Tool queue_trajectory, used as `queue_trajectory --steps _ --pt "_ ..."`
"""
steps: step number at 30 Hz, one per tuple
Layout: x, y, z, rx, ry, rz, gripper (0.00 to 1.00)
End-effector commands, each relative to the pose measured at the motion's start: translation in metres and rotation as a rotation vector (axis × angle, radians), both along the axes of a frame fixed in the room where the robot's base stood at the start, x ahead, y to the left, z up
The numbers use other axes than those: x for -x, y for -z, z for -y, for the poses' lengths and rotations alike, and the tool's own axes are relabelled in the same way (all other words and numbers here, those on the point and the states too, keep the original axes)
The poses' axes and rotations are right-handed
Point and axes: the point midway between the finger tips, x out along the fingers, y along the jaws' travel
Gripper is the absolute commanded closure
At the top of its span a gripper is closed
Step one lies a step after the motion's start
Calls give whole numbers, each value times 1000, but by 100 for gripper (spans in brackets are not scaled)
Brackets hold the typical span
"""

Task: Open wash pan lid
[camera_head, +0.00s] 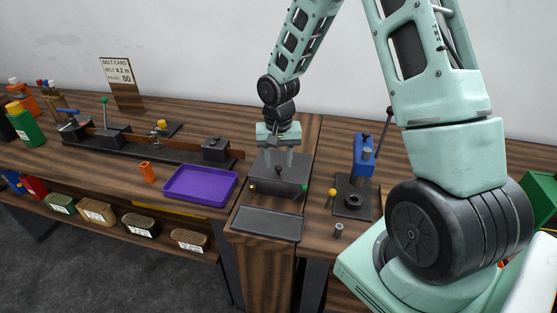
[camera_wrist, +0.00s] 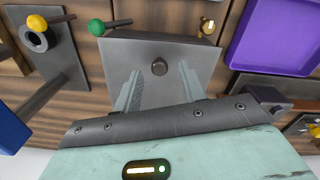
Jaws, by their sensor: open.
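The wash pan looks like a grey metal box (camera_head: 278,187) on the bench, with a flat lid (camera_wrist: 205,52) on top. A small dark round knob (camera_wrist: 159,67) stands on the lid; it also shows in the head view (camera_head: 278,173). My gripper (camera_head: 278,163) points down over the lid and is open. In the wrist view its two fingers (camera_wrist: 158,75) are on either side of the knob, with gaps to it. I cannot tell how far the fingertips are above the lid. The lid looks closed.
A purple tray (camera_head: 200,203) is left of the pan and a dark flat plate (camera_head: 267,223) in front. A blue press (camera_head: 364,157) stands to the right. A green ball (camera_wrist: 96,27) and a brass fitting (camera_wrist: 207,26) are at the pan's edge.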

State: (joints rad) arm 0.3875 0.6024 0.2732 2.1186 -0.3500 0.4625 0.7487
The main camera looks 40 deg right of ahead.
Motion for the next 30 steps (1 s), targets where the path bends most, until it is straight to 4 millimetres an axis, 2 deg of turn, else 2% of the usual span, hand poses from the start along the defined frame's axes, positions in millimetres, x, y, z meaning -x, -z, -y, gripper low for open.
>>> queue_trajectory --steps 4,13,17,18,30 --pt "1 9 0 0 2 -1 59" --pt "0 11 0 0 1 0 59" --pt "0 11 0 0 1 0 95" --pt "0 11 0 0 1 0 100" --pt "-1 0 3 -40 4 -30 100"
